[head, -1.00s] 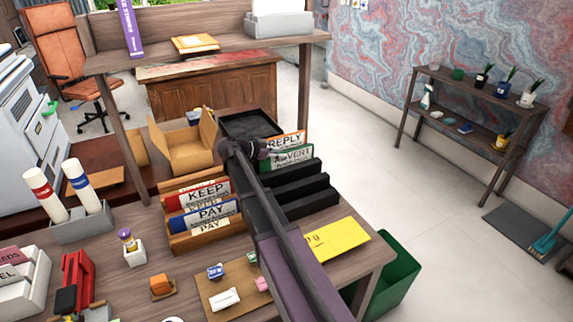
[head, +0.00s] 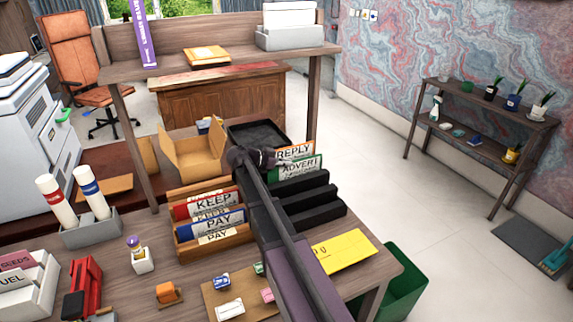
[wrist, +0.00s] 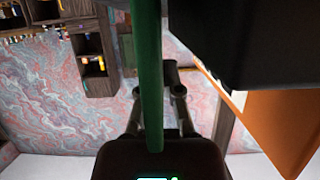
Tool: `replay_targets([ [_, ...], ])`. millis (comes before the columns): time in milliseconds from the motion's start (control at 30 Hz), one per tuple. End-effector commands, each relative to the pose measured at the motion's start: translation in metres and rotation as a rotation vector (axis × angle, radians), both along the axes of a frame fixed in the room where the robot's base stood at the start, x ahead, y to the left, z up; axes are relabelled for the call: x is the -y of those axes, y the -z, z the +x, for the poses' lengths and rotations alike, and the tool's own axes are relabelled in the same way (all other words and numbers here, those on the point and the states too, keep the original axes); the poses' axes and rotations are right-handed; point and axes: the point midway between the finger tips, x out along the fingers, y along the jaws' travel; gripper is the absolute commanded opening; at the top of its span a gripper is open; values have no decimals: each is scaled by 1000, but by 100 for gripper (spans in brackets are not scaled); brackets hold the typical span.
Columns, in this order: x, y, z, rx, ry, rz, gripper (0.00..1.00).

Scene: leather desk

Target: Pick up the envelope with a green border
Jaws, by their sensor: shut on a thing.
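The green-bordered envelope (head: 297,170), marked ADVERT, stands upright at the black stepped rack (head: 318,199), just in front of the orange REPLY envelope (head: 295,151). My gripper (head: 277,160) is at its upper left and shut on it. In the wrist view the envelope is a green strip (wrist: 147,65) seen edge-on, running between the fingers of my gripper (wrist: 152,100). The orange envelope also shows there at the right (wrist: 275,125), apart from the fingers. My arm hides the rack's left side. I cannot tell whether the envelope's lower edge is clear of the rack.
A wooden holder (head: 225,243) with KEEP and PAY envelopes stands left of my arm. An open cardboard box (head: 192,155) and black tray (head: 255,131) are behind. A yellow envelope (head: 345,250) lies at the right desk edge, above a green bin (head: 405,290).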

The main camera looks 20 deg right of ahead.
Motion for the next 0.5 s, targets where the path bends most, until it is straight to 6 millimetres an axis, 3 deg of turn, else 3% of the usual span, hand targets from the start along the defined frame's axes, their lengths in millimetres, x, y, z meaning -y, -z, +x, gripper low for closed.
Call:
replay_targets([
  [500,0,-51,0,0,-1,0,0],
])
